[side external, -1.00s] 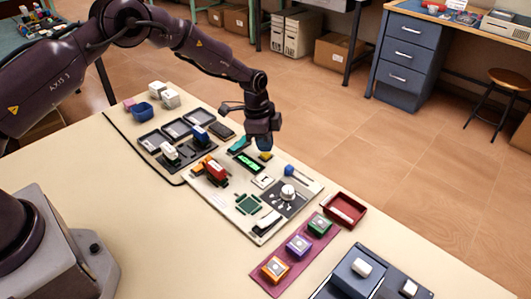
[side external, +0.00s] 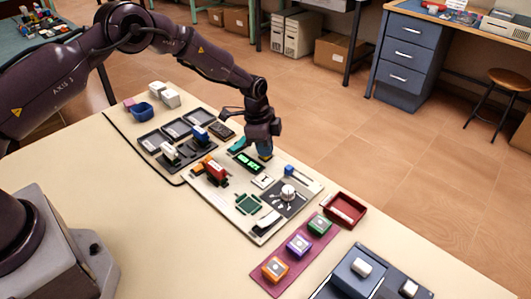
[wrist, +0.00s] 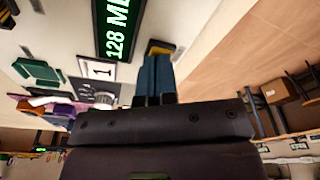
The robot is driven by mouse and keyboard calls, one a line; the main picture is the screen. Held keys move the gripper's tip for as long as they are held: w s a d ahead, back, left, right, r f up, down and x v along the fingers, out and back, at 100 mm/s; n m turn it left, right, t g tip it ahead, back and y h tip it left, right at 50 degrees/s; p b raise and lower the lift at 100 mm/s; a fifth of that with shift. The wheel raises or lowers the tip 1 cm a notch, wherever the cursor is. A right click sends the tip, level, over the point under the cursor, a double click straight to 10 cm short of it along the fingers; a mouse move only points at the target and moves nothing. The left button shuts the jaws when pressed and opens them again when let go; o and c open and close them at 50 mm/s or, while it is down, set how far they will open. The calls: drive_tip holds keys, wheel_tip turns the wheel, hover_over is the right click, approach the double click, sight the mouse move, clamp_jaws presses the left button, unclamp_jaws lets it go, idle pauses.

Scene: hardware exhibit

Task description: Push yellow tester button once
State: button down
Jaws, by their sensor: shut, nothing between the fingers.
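The yellow tester button (wrist: 181,52) shows in the wrist view as a yellow edge behind my blue fingertips, which hide most of it. In the side view only a sliver of the yellow button (side external: 267,158) shows, directly under the fingertips. My gripper (side external: 265,150) is shut and empty, pointing down over the button at the far edge of the pale tester board (side external: 221,192). The fingertips look at or touching the button; I cannot tell whether it is pressed. In the wrist view my gripper (wrist: 157,62) covers the lower middle. Beside the button, a green display (wrist: 117,30) reads "128 M…".
A teal piece (side external: 237,145) stands just left of the gripper. A white dial (side external: 288,192) and blue knob (side external: 289,170) sit to the right. A red memory-like part (side external: 216,172) stands on the board. A red tray (side external: 344,210) lies farther right.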

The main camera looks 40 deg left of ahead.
drive_tip(key=shift+r, duration=3.45)
wheel_tip(320, 180, up, 9)
drive_tip(key=w+t, duration=0.2)
drive_tip(key=s+r+t, duration=0.1)
drive_tip(key=s+r, duration=0.3)
drive_tip(key=r, duration=0.3)
drive_tip(key=s+r+n+t+y, duration=0.1)
drive_tip(key=s+r, duration=0.2)
drive_tip(key=r, duration=0.4)
drive_tip(key=s+r+t, duration=0.1)
drive_tip(key=s+r, duration=0.3)
drive_tip(key=r, duration=0.3)
drive_tip(key=s+a+r+n+t, duration=0.15)
drive_tip(key=s+n, duration=0.45)
drive_tip(key=s, duration=1.4)
drive_tip(key=s+a+f+n+g, duration=0.1)
drive_tip(key=s+f+n+g, duration=0.1)
drive_tip(key=s+f+n, duration=0.3)
drive_tip(key=shift+a+f+y, duration=0.15)
drive_tip(key=shift+f+y, duration=0.15)
drive_tip(key=shift+f, duration=0.05)
